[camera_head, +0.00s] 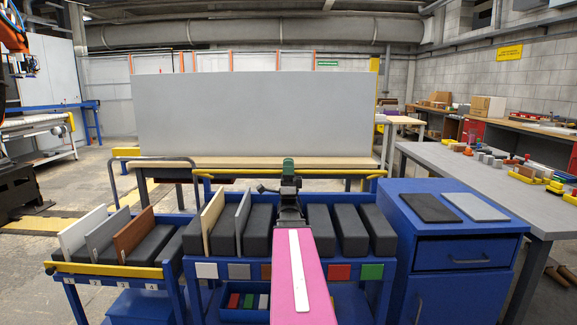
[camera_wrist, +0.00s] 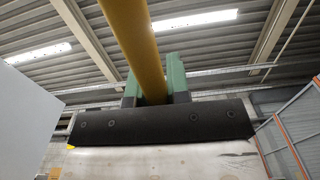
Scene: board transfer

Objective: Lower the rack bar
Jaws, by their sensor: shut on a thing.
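The yellow rack bar (camera_head: 340,172) runs level above the back of the middle blue rack (camera_head: 190,268), higher than its dark grey blocks. My gripper (camera_head: 289,168), with green fingers, is at about the middle of this bar. In the wrist view the yellow bar (camera_wrist: 137,40) passes between the two green fingers (camera_wrist: 153,85), which are shut on it. A cream board (camera_head: 214,218) and a grey board (camera_head: 243,215) stand upright at the left of this rack. My pink arm hides the rack's middle.
A left rack (camera_head: 75,275) has its yellow bar (camera_head: 105,271) low across the front, with white, grey and brown boards upright. A blue cabinet (camera_head: 455,250) with two flat plates stands at right. A large grey panel (camera_head: 255,115) stands behind on a workbench.

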